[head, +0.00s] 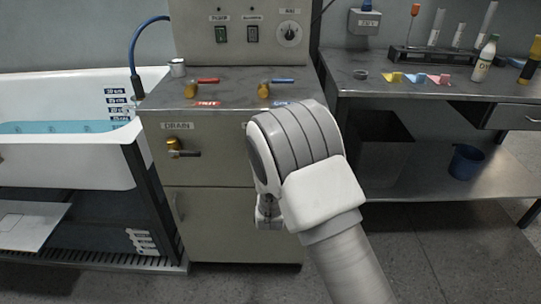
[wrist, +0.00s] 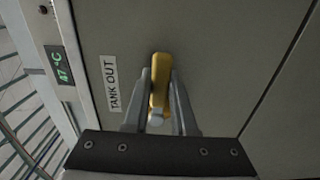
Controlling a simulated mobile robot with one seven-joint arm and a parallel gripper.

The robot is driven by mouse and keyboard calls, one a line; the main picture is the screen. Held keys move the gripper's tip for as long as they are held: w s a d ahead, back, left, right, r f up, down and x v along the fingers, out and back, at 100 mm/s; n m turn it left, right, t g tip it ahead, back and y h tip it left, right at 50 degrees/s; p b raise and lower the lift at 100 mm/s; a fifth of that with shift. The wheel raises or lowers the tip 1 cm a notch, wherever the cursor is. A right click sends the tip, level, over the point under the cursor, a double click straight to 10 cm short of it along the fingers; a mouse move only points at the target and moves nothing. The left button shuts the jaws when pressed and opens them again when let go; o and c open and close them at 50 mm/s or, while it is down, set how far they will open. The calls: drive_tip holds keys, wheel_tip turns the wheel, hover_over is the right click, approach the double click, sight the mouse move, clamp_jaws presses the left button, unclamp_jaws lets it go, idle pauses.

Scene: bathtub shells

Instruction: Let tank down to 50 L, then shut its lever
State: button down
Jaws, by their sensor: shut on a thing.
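In the wrist view my gripper (wrist: 161,88) is shut on a yellow lever (wrist: 160,78) on a grey panel, with one finger on each side of it. A "TANK OUT" label (wrist: 109,83) is beside the lever. The lever looks in line with my fingers; how far it is turned I cannot tell. In the head view my arm covers this lever and most of my gripper. No tank level reading in litres is legible in either view.
A green display (wrist: 64,66) reads about 47 °C. A separate DRAIN lever (head: 183,149) is on the cabinet front (head: 210,160). Red and blue-handled taps stand on top. A tub (head: 70,160) with water is at left, a bench (head: 410,90) at right.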

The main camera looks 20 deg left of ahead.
drive_tip(key=shift+r, duration=0.1)
idle(0.5)
drive_tip(key=c, duration=0.7)
unclamp_jaws()
drive_tip(key=p+v, duration=0.3)
drive_tip(key=v, duration=1.4)
drive_tip(key=shift+s+r, duration=0.1)
drive_tip(key=shift+s, duration=0.15)
drive_tip(key=shift+d, duration=0.1)
